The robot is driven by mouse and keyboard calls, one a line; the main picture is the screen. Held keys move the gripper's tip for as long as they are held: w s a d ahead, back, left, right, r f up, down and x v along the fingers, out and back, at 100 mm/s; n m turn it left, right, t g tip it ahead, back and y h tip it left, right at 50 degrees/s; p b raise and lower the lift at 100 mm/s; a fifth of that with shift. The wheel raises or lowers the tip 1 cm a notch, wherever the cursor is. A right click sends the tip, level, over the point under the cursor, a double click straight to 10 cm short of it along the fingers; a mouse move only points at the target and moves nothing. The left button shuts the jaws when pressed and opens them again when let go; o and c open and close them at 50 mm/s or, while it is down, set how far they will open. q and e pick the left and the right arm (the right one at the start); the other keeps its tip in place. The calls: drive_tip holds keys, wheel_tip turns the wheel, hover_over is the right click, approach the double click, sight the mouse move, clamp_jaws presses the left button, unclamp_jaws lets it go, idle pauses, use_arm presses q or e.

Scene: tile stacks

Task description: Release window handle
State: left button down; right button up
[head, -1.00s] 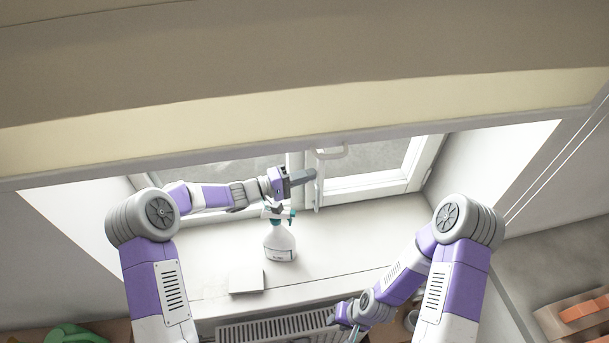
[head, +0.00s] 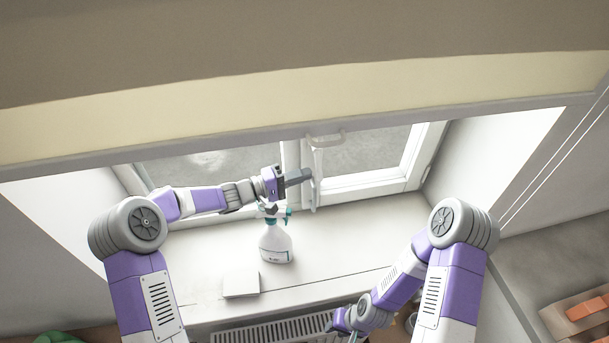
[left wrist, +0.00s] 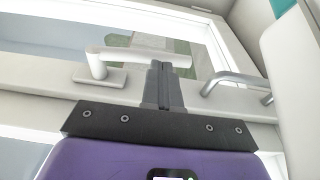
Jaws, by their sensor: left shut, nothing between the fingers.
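In the left wrist view a white L-shaped window handle (left wrist: 140,55) sits on the white window frame, with its base plate at left and its lever running to the right. My left gripper (left wrist: 163,70) is shut and empty, its grey fingertips overlapping the end of the lever. Whether they touch it I cannot tell. In the head view the left gripper (head: 308,174) is in front of the window's middle frame post. My right gripper (head: 342,322) is low, by the radiator; its fingers are too small to read.
A grey metal bar (left wrist: 237,78) is fixed to the frame right of the lever. A white spray bottle (head: 276,245) with a teal trigger stands on the sill below my left gripper, beside a white box (head: 241,283). The sill (head: 345,245) is clear to the right. A radiator (head: 275,332) is below.

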use_arm(q)
drive_tip(key=f+b+v, duration=0.1)
drive_tip(key=b+v, duration=0.1)
drive_tip(key=v, duration=1)
drive_tip(key=shift+s+a+f+b, duration=0.2)
drive_tip(key=shift+a+f+b, duration=0.1)
drive_tip(key=shift+f, duration=0.05)
